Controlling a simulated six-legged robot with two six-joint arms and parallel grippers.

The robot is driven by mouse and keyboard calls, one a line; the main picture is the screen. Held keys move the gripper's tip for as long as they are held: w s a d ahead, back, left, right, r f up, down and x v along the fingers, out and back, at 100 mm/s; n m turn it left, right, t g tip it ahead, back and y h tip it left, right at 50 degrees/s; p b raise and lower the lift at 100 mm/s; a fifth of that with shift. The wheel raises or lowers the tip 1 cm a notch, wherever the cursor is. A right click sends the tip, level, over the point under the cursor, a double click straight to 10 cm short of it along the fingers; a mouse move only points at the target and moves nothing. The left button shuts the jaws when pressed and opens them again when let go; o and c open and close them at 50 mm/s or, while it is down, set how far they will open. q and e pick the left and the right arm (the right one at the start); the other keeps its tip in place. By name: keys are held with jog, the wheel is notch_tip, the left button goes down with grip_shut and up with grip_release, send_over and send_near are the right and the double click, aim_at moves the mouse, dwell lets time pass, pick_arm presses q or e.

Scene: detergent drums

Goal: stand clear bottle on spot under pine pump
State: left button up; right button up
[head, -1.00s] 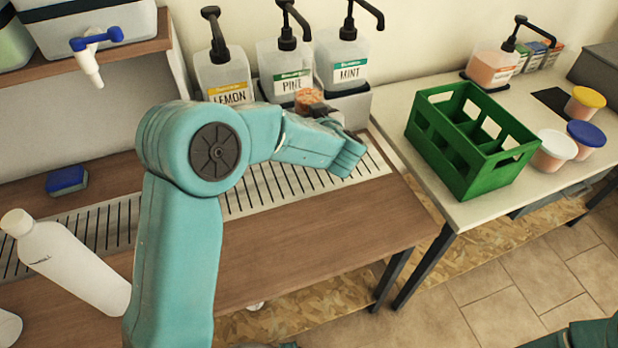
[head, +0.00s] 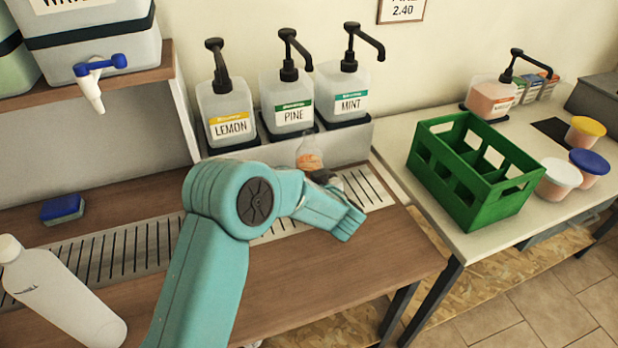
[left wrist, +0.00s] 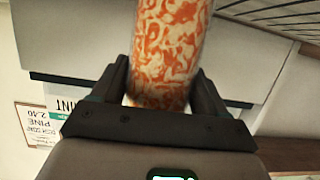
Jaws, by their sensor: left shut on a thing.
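The pine pump (head: 293,112) stands at the back between the lemon pump (head: 229,118) and the mint pump (head: 345,95). A small clear bottle (head: 309,151) with orange on it shows in front of the grey ledge, below and slightly right of the pine pump. My left gripper (head: 322,176) is shut on this bottle, partly hidden behind my wrist. In the left wrist view the orange-and-white patterned bottle (left wrist: 170,50) sits between the two dark fingers (left wrist: 160,88). I cannot tell whether its base touches the slotted drain strip (head: 370,187). My right gripper is not in view.
A green crate (head: 470,165) and lidded tubs (head: 557,178) occupy the right table.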

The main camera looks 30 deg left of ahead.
pick_arm(q)
jog(key=shift+f, duration=0.15)
jog(key=o, duration=1.6)
jog(key=shift+c, duration=0.2)
jog(key=shift+r, duration=0.2)
jog(key=v, duration=1.2)
jog(key=shift+p, duration=0.35)
jog(key=shift+s, duration=0.1)
